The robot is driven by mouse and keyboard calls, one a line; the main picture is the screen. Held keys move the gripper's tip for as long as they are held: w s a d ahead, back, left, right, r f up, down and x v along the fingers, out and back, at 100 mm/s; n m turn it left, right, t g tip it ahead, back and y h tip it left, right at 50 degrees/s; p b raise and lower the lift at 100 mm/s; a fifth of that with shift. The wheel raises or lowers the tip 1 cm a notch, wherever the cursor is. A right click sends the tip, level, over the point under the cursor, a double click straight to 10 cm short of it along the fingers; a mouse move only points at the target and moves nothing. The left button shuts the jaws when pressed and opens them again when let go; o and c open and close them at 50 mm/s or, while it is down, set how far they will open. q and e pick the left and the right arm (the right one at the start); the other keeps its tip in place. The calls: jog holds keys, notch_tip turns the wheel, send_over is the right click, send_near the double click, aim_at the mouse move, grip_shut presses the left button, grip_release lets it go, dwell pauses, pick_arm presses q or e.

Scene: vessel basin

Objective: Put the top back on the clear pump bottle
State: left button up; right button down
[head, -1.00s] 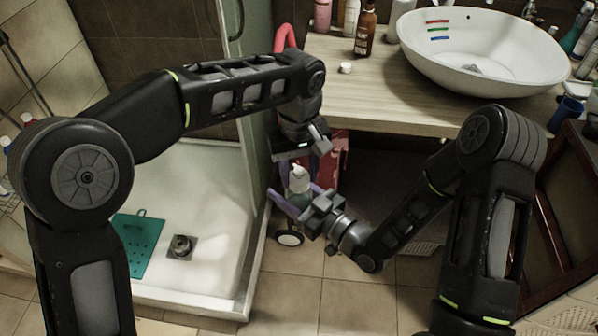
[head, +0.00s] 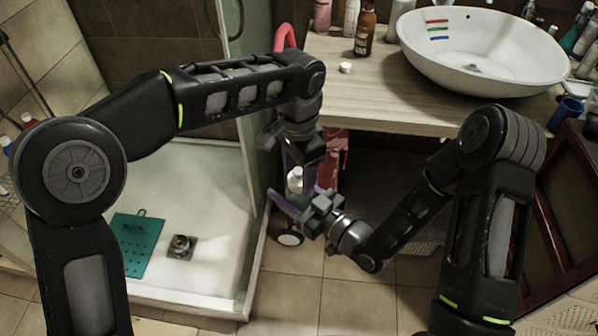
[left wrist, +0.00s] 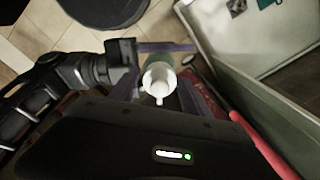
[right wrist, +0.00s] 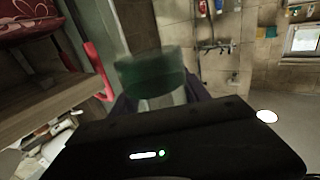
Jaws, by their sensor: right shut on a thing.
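The clear pump bottle (right wrist: 152,72), with greenish contents, is held by my right gripper (right wrist: 158,100), which is shut on its body. The white pump top (left wrist: 158,80) with its small spout shows over the bottle in the left wrist view. It also shows as a white shape (head: 295,179) in the head view. It looks in line with the bottle; I cannot tell whether it is fully seated. My left gripper (left wrist: 163,92) is above the bottle, its purple fingers apart on either side of the top. My left gripper hides part of the bottle in the head view.
The wooden counter (head: 400,105) is behind the grippers, with a white basin (head: 480,60), a brown bottle (head: 365,33) and a small white cap (head: 346,67). The shower tray (head: 205,265) and its glass edge are at the left. Tiled floor lies below.

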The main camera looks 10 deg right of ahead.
pick_arm(q)
jog(key=shift+o, duration=1)
jog(key=shift+r, duration=0.1)
jog(key=shift+r, duration=3.7)
